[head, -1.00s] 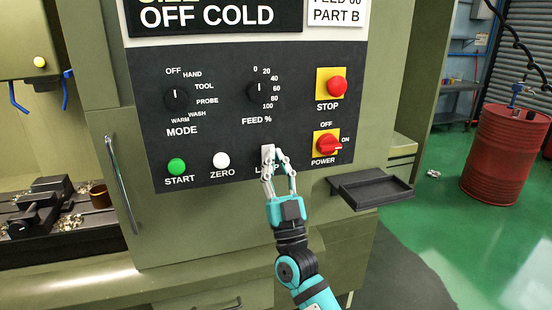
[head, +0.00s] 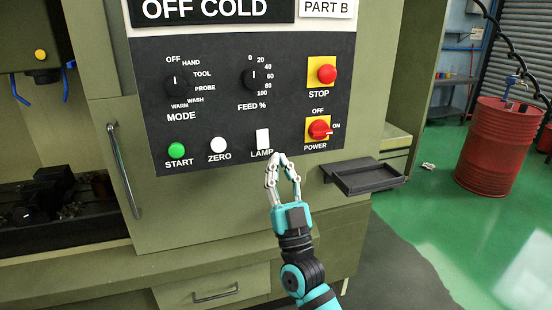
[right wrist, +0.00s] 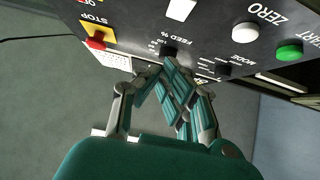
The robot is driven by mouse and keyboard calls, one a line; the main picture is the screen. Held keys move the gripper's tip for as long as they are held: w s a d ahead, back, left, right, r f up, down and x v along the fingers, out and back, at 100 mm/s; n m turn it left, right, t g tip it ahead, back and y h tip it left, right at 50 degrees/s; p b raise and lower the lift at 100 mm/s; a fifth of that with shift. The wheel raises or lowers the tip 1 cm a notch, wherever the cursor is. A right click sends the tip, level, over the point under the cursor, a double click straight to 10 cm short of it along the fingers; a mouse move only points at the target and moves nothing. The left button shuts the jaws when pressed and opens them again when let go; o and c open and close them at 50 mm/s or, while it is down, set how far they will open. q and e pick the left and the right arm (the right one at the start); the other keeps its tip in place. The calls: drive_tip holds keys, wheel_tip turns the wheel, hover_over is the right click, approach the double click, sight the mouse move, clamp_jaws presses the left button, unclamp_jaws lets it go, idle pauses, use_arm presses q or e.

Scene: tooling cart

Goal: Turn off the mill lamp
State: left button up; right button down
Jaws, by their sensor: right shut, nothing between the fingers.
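The white LAMP rocker switch (head: 262,138) sits on the black control panel (head: 215,104), above its label. It also shows at the top edge of the right wrist view (right wrist: 180,9). My right gripper (head: 281,157) is shut and empty. Its fingertips are just below and right of the switch, apart from it in the head view, and the switch is uncovered. The closed fingers also show in the right wrist view (right wrist: 172,66). The mill's work area (head: 55,205) at the left is dark. My left gripper is not in view.
Near the switch are the white ZERO button (head: 219,145), green START button (head: 177,150), red POWER knob (head: 319,129) and red STOP button (head: 327,73). A small black tray (head: 368,178) juts out at lower right. A red drum (head: 500,145) stands farther right.

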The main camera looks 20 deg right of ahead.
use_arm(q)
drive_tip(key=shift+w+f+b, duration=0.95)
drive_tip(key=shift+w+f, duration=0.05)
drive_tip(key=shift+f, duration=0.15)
use_arm(e)
drive_tip(key=s+f, duration=0.3)
drive_tip(key=s, duration=0.2)
drive_tip(key=shift+f, duration=0.35)
drive_tip(key=shift+s, duration=0.1)
